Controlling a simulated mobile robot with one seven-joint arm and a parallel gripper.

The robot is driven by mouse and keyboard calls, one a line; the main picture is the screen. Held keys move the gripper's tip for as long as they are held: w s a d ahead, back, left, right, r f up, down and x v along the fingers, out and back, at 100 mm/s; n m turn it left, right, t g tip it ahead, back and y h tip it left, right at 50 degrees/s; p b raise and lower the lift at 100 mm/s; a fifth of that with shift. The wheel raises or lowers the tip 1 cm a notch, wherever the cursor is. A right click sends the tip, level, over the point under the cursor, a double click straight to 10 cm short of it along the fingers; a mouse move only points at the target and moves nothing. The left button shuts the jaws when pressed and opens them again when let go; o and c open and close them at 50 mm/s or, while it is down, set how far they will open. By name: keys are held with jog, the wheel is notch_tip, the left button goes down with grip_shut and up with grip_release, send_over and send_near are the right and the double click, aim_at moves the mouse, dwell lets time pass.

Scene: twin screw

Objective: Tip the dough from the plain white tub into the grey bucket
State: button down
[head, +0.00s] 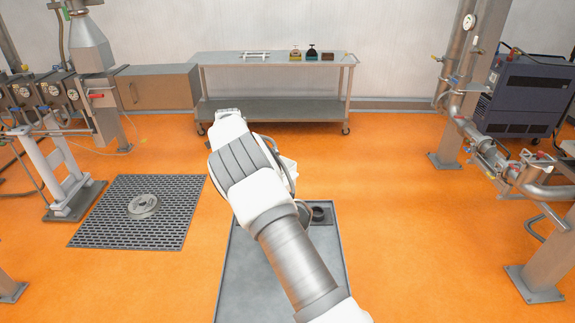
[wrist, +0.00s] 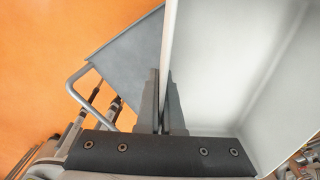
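In the wrist view, my gripper (wrist: 163,125) has its two dark fingers closed on the thin upright wall of a white tub (wrist: 225,70). The tub fills the right of that view, and its pale inner walls show, strongly tilted in the picture. I cannot make out dough in the part that shows. In the head view, my arm hides the gripper and most or all of the tub. I cannot pick out the grey bucket in either view.
A grey cart top (head: 245,285) lies under my arm, with a small dark object (head: 320,214) at its far right. Its tube handle (wrist: 76,88) shows in the wrist view. A steel trolley (head: 275,105) stands at the back wall. Pipework flanks both sides; orange floor (head: 400,220) is clear at right.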

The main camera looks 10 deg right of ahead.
dwell(0.4)
jog(key=shift+r, duration=1.5)
jog(key=shift+d, duration=0.1)
